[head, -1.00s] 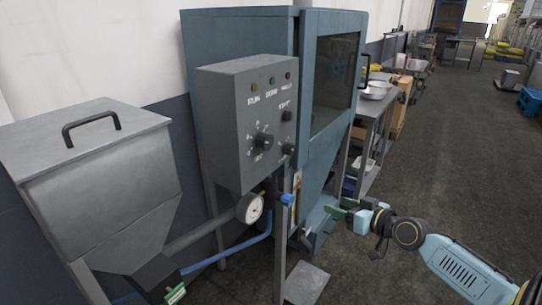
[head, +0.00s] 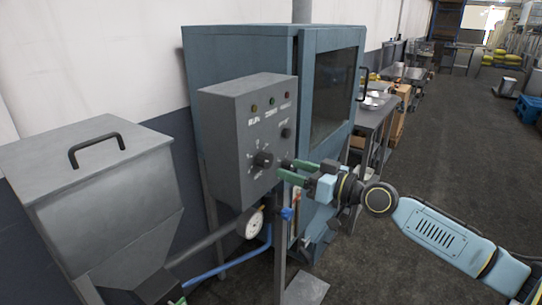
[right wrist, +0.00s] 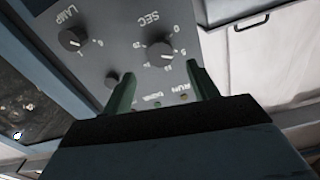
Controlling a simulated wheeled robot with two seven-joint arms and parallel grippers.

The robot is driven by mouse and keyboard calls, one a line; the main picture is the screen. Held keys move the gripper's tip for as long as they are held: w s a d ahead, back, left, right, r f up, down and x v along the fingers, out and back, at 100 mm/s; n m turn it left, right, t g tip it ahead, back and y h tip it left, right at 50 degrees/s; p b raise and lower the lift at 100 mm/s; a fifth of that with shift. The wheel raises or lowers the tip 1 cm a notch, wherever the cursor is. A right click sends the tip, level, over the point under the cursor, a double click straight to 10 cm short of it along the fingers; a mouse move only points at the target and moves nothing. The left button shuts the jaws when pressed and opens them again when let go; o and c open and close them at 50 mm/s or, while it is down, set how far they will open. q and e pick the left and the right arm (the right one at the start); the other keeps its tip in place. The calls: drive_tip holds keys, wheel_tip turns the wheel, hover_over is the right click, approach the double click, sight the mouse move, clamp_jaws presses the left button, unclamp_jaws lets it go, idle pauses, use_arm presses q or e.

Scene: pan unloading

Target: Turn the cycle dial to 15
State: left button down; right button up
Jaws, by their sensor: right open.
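The cycle dial (head: 263,159) is a dark round knob on the front of the grey control box (head: 225,135). It also shows in the right wrist view (right wrist: 158,54), with SEC and a ring of numbers printed around it; I cannot tell surely which number it points to. My right gripper (head: 281,168) has green fingers, spread and empty, just right of the dial and apart from it in the head view. In the right wrist view the open fingers (right wrist: 162,76) reach toward the panel, with the dial just beyond the gap between their tips.
A second knob marked LAMP (right wrist: 72,38) and a small dark button (right wrist: 112,79) sit on the same panel, close to the fingers. The blue cabinet (head: 240,50) stands behind the box. A grey lidded hopper (head: 90,190) stands at left, and a gauge (head: 252,223) hangs below.

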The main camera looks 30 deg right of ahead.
sight(269, 162)
drive_tip(key=p+x, duration=0.2)
drive_tip(key=x, duration=0.3)
drive_tip(key=shift+w+a+r, duration=0.1)
drive_tip(key=shift+w, duration=0.15)
drive_tip(key=shift+x, duration=0.75)
drive_tip(key=c, duration=1)
